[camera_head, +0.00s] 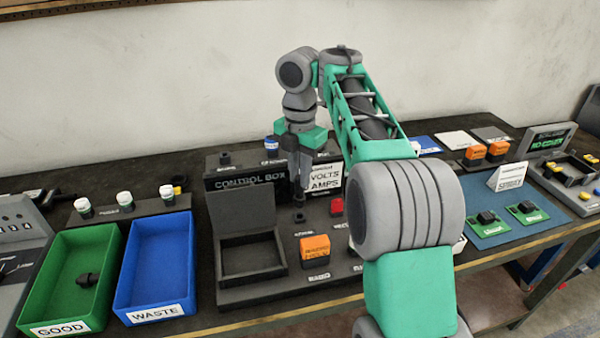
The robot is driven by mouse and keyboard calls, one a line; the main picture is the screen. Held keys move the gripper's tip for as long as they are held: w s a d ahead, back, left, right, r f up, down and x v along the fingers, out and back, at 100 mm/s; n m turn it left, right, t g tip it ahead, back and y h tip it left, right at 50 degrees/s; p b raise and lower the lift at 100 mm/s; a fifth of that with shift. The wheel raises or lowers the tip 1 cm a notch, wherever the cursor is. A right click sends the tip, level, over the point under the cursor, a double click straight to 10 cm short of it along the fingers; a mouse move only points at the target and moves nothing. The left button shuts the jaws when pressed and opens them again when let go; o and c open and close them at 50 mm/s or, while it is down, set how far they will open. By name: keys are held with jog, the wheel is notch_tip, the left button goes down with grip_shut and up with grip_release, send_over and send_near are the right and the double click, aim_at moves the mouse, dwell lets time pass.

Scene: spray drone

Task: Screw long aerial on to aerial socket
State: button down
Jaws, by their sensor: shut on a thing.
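My gripper (300,172) points down over the panel in front of the control box. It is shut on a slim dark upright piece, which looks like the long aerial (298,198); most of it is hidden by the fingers. A small dark round fitting (299,216), which looks like the aerial socket, is on the panel directly below. The aerial's lower end is at or just above this fitting; I cannot tell whether they touch.
The control box (230,180) stands behind, with an open black case (250,255) front left. An orange block (314,249) and red button (337,206) are close by. A green bin (105,245) and blue bin (185,245) are left. A blue mat (545,222) is right.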

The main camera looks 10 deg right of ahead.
jog(key=shift+f+b, duration=0.7)
jog(key=shift+f, duration=0.4)
jog(key=shift+f+b, duration=1)
jog(key=shift+f, duration=0.05)
dwell(0.4)
jog(key=c, duration=1.2)
grip_release()
jog(key=shift+c, duration=0.2)
jog(key=shift+r, duration=0.15)
notch_tip(320, 180, up, 8)
jog(key=p, duration=0.7)
jog(key=shift+f, duration=0.2)
